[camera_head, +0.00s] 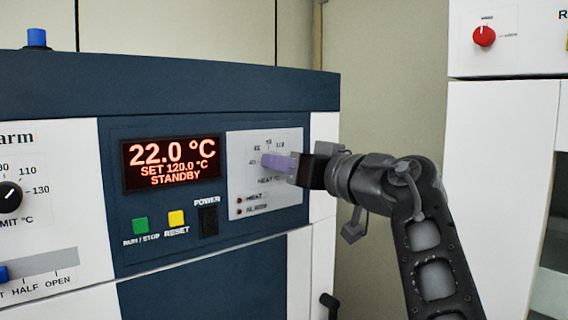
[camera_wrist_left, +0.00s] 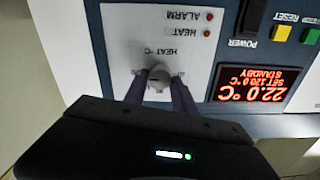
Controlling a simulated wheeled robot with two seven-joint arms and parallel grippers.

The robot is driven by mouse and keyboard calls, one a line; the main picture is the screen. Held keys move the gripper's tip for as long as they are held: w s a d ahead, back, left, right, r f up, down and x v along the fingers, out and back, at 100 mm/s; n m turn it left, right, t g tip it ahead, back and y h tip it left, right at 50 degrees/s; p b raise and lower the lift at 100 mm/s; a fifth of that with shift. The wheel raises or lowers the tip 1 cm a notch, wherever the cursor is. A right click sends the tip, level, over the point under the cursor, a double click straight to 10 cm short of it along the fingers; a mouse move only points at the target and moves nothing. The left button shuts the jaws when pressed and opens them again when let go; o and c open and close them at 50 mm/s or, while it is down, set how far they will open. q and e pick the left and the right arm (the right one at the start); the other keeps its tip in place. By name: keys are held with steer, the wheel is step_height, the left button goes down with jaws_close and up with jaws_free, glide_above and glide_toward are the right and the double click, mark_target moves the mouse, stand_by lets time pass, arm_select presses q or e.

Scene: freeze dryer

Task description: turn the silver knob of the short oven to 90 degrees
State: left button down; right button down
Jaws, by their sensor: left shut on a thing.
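The silver knob (camera_wrist_left: 159,77) sits on the light HEAT °C dial panel (camera_head: 252,190) of the short oven (camera_head: 75,90). In the wrist view it stands between the two purple fingers of my left gripper (camera_wrist_left: 158,88), which is shut on it. In the head view the left gripper (camera_head: 272,162) reaches the dial from the right and its fingers hide the knob. The display (camera_head: 172,162) reads 22.0 °C, SET 120.0 °C, STANDBY. The knob's pointer cannot be read clearly. My right gripper is not in view.
Below the display are a green button (camera_head: 140,226), a yellow button (camera_head: 177,218) and a black POWER switch (camera_head: 208,222). A black limit knob (camera_head: 9,196) is at the left. A white unit with a red knob (camera_head: 484,36) stands at the right.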

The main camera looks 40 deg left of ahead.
arm_select(q)
steer(key=shift+n, duration=0.3)
steer(key=shift+f+n+b, duration=0.1)
steer(key=shift+n+b, duration=1.9)
steer(key=shift+n, duration=4.2)
steer(key=c, duration=1)
jaws_free()
